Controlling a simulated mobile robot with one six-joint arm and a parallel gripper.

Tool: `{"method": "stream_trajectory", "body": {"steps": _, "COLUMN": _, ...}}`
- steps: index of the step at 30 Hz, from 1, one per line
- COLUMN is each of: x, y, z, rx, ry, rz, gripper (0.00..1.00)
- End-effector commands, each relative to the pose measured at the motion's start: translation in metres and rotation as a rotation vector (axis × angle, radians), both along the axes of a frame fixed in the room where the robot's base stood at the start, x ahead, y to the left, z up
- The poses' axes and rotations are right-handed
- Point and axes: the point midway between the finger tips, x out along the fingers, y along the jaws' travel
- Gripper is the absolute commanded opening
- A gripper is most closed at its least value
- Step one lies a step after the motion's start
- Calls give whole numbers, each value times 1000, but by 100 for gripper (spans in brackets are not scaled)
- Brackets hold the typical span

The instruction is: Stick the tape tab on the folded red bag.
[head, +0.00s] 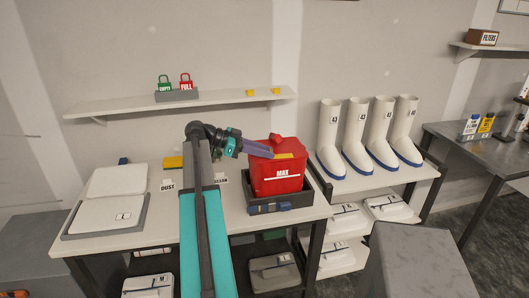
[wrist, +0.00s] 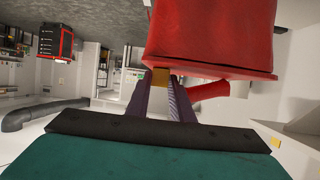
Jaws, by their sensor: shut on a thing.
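The red bag (head: 277,180) stands in a dark tray (head: 283,205) at the right of the bench, with a white "MAX" mark on its front. In the wrist view the red bag (wrist: 210,40) fills the upper middle. My gripper (head: 268,153) is at the bag's upper left front. In the wrist view my gripper (wrist: 161,82) is shut on a small yellow tape tab (wrist: 160,77), which meets the bag's edge there; whether it is stuck cannot be told. A yellow strip (head: 284,156) shows on the bag's upper front in the head view.
A wall shelf (head: 130,105) above holds green and red padlocks (head: 186,80) and two small yellow pieces (head: 250,93). White trays (head: 115,190) lie at the bench's left. White boots (head: 330,135) stand on a rack close to the right of the tray.

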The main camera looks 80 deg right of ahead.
Motion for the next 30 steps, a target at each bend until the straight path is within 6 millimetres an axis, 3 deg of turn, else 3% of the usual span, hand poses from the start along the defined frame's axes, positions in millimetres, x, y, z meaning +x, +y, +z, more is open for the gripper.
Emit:
{"method": "stream_trajectory", "body": {"steps": 11, "x": 0, "y": 0, "z": -1, "rx": 2, "ry": -2, "rz": -1, "gripper": 1}}
{"method": "stream_trajectory", "body": {"steps": 12, "x": 0, "y": 0, "z": -2, "rx": 2, "ry": -2, "rz": -1, "gripper": 24}}
{"method": "stream_trajectory", "body": {"steps": 15, "x": 0, "y": 0, "z": -1, "rx": 2, "ry": -2, "rz": -1, "gripper": 41}}
{"method": "stream_trajectory", "body": {"steps": 16, "x": 0, "y": 0, "z": -1, "rx": 2, "ry": -2, "rz": -1, "gripper": 42}}
{"method": "stream_trajectory", "body": {"steps": 30, "x": 7, "y": 2, "z": 1, "rx": 0, "ry": -2, "rz": 1, "gripper": 42}}
